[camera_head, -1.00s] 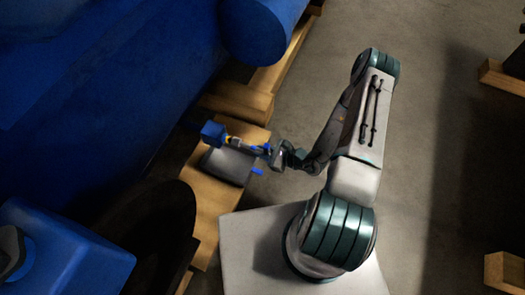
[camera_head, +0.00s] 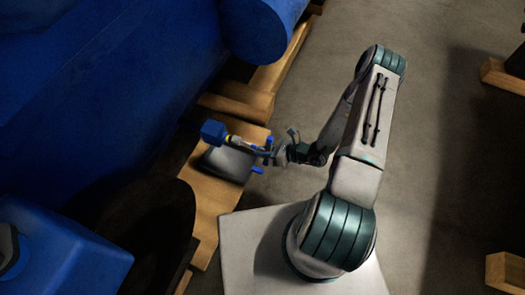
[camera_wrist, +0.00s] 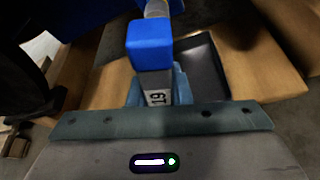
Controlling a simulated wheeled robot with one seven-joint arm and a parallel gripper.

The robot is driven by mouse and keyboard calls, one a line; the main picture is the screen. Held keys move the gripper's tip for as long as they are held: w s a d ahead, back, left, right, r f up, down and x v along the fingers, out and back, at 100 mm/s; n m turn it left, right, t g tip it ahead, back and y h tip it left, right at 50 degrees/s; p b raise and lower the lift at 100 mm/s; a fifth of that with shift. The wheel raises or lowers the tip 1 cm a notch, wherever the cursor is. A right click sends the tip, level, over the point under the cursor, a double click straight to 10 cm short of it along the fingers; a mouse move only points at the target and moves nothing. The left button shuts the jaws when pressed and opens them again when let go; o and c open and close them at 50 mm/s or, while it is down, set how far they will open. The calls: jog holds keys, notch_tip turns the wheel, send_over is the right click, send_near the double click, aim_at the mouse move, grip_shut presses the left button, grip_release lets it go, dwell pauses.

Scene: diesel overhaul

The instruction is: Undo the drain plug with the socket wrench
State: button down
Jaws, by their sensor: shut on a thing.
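My gripper (camera_wrist: 158,88) is shut on the grey, "19"-marked part of the socket wrench (camera_wrist: 150,45). Its blue block stands in front of the fingers, and a pale shaft continues beyond it.
A dark drain pan (camera_head: 227,164) lies below the wrench on wooden timbers (camera_head: 212,205); the pan also shows in the wrist view (camera_wrist: 203,66). The large blue engine (camera_head: 110,90) fills the left. Open concrete floor (camera_head: 440,130) lies to the right.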

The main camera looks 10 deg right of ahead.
jog(key=shift+m+g+y+b, duration=0.5)
jog(key=shift+m+y+b, duration=0.1)
jog(key=shift+m, duration=0.7)
jog(key=shift+s+a+m+g+y+b, duration=0.15)
jog(key=shift+m+g+y+b, duration=0.45)
jog(key=shift+m, duration=0.8)
jog(key=shift+s+r+m+y+b, duration=0.1)
jog(key=shift+m+y+b, duration=0.6)
jog(key=shift+m, duration=0.75)
jog(key=shift+s+m+y+b, duration=0.1)
jog(key=shift+m+y+b, duration=0.6)
jog(key=shift+m, duration=0.75)
jog(key=shift+w, duration=0.1)
